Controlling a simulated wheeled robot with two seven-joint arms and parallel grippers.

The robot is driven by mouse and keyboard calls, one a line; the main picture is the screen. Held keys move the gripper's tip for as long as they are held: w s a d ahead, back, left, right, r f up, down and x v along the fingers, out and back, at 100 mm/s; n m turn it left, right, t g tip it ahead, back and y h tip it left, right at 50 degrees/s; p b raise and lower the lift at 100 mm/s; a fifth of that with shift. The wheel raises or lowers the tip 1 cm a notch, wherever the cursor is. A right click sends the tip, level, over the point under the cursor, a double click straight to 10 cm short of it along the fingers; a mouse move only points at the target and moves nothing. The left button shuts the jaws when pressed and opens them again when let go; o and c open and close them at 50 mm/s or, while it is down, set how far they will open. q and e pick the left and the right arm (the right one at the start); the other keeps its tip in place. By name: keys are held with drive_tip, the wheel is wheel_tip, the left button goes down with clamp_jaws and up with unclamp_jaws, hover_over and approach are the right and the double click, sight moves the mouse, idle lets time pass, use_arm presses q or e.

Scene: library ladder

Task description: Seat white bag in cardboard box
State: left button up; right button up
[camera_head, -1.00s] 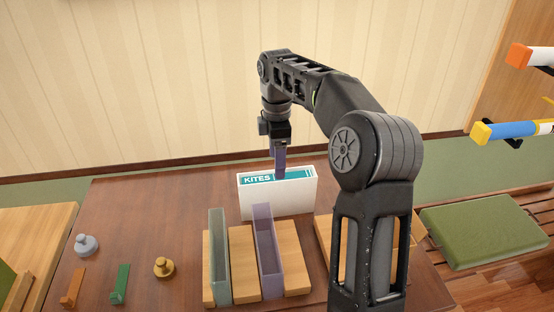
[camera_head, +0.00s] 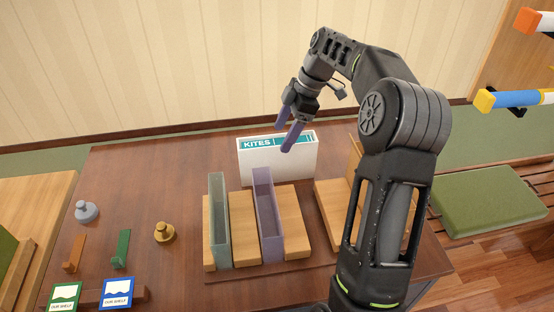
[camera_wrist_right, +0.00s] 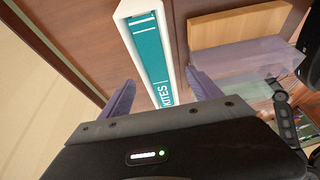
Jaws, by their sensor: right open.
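I see no white bag and no cardboard box in these frames. A white box-shaped item with a teal strip marked KITES (camera_head: 278,160) stands upright at the back of the brown table (camera_head: 190,155). It also shows below the fingers in the right wrist view (camera_wrist_right: 148,50). My right gripper (camera_head: 286,133) is open and empty, above and in front of the wall side of the KITES item. In the right wrist view its two purple fingers (camera_wrist_right: 160,95) are spread, with the teal strip between them in the picture. My left gripper is out of view.
A greenish clear divider (camera_head: 219,220) and a purple clear divider (camera_head: 267,215) stand among wooden blocks (camera_head: 243,230). Grey (camera_head: 87,211) and brass (camera_head: 164,232) knobs, small orange and green pieces, and two OUR SHELF cards (camera_head: 117,293) are on the left. A green cushion (camera_head: 487,203) lies right.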

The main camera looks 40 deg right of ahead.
sight(279, 141)
drive_tip(key=shift+x, duration=1.3)
drive_tip(key=shift+w+a+f+p, duration=0.1)
drive_tip(key=shift+a+f+p, duration=0.1)
drive_tip(key=shift+f+p, duration=0.3)
drive_tip(key=p+x, duration=0.1)
drive_tip(key=x, duration=0.2)
drive_tip(key=shift+w+f+p, duration=0.15)
drive_tip(key=shift+p, duration=0.15)
drive_tip(key=shift+a+f, duration=0.15)
drive_tip(key=shift+f, duration=0.2)
